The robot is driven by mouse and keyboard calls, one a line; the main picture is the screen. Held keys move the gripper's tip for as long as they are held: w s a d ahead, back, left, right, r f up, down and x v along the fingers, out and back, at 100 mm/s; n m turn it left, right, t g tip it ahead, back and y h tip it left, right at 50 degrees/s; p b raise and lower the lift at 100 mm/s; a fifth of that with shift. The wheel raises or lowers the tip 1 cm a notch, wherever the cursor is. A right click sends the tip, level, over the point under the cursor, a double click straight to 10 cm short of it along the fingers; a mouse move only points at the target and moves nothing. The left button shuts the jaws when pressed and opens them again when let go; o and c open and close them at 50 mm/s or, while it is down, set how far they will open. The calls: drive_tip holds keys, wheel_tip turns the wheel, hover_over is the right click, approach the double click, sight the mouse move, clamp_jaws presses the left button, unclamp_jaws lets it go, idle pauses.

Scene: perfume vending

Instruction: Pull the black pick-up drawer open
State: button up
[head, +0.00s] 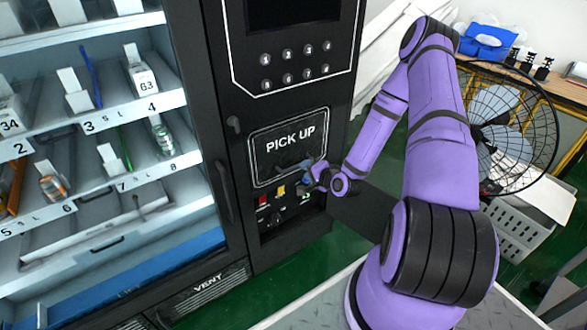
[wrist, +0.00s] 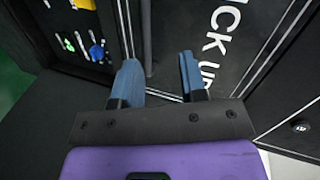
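The black pick-up drawer (head: 288,140), lettered PICK UP in white, is set low in the black vending machine. Its front looks flush with the machine. In the wrist view the drawer front (wrist: 225,65) appears with its lettering turned sideways. A thin dark bar (wrist: 148,40), apparently its handle, shows between the two blue fingers in the picture. My gripper (wrist: 160,68) is open, its fingers apart and nothing clamped. In the head view my gripper (head: 310,163) is at the drawer's lower right edge. Whether the fingers straddle the bar or stop short of it I cannot tell.
Coloured controls (head: 280,198) sit just below the drawer. A glass-fronted case (head: 100,130) of shelved goods is to the left. A black fan (head: 505,125) and a wooden table (head: 540,80) are to the right. Green floor (head: 240,305) is clear before the machine.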

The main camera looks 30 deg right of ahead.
sight(294, 168)
drive_tip(key=w+f+m, duration=0.1)
drive_tip(key=w, duration=0.2)
drive_tip(key=w+f+m+t, duration=0.1)
drive_tip(key=w+f, duration=0.1)
drive_tip(key=w, duration=0.1)
drive_tip(key=w+f+m+h, duration=0.1)
drive_tip(key=w+f, duration=0.1)
drive_tip(key=shift+w+a+t, duration=0.2)
drive_tip(key=shift+w+t, duration=0.1)
drive_tip(key=shift+w, duration=0.1)
clamp_jaws()
idle(0.3)
